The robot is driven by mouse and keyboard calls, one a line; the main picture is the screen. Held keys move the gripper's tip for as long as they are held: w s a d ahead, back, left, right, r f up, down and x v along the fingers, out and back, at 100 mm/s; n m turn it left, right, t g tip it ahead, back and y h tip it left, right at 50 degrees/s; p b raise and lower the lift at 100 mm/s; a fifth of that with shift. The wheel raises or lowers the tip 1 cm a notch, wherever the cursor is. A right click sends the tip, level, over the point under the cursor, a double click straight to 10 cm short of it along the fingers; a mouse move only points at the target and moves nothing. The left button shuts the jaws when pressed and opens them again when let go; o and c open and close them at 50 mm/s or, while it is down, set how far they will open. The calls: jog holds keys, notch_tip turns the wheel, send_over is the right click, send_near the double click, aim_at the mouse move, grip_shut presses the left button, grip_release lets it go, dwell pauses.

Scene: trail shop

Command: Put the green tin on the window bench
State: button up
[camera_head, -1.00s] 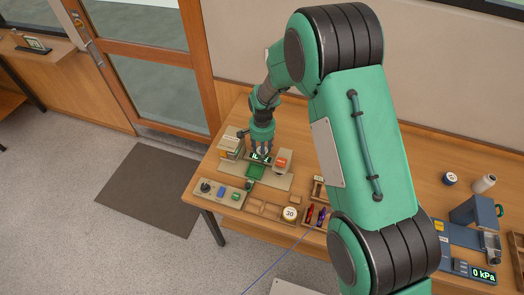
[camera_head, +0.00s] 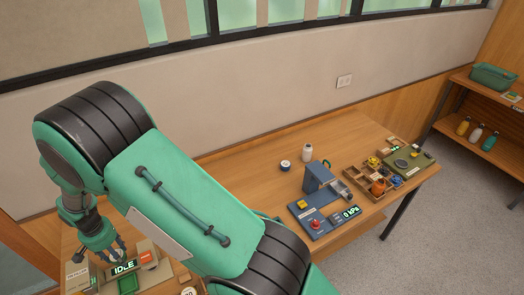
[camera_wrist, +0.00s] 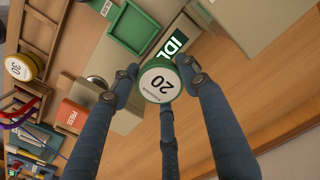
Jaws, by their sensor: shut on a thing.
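The green tin (camera_wrist: 160,84), with a white lid label reading 20, sits between my gripper's dark fingers in the wrist view. My gripper (camera_head: 114,248) is shut on it, above the work table beside the IDLE display, at the lower left of the head view. The tin itself is not clear in the head view. I cannot make out for certain which surface is the window bench.
The IDLE display (camera_head: 123,267) and green tray (camera_wrist: 133,28) are close to my gripper.

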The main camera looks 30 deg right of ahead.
notch_tip(320, 180, up, 8)
jog(key=shift+f, duration=0.1)
jog(key=w+d+m, duration=0.5)
jog(key=d, duration=0.7)
jog(key=w+d+m+p, duration=0.1)
jog(key=w+d+m, duration=0.4)
jog(key=d, duration=0.7)
jog(key=w+d+m, duration=0.4)
jog(key=w+d, duration=0.2)
jog(key=d, duration=0.6)
jog(key=s+d+m, duration=0.2)
jog(key=d+m, duration=1)
jog(key=d, duration=2.5)
jog(key=f, duration=1.1)
jog(key=shift+s+a+f+p, duration=0.15)
jog(key=shift+a+p, duration=0.15)
jog(key=shift+p, duration=0.05)
jog(key=shift+w+d+f+p, duration=0.2)
jog(key=shift+w+d, duration=0.75)
jog(key=shift+w, duration=1.55)
jog(key=shift+w+d+f+p, duration=0.1)
jog(key=shift+w+d+f, duration=0.2)
jog(key=shift+w+d, duration=1.45)
jog(key=shift+w+d+f+p, duration=0.1)
jog(key=shift+w+f, duration=0.15)
jog(key=shift+w, duration=3.05)
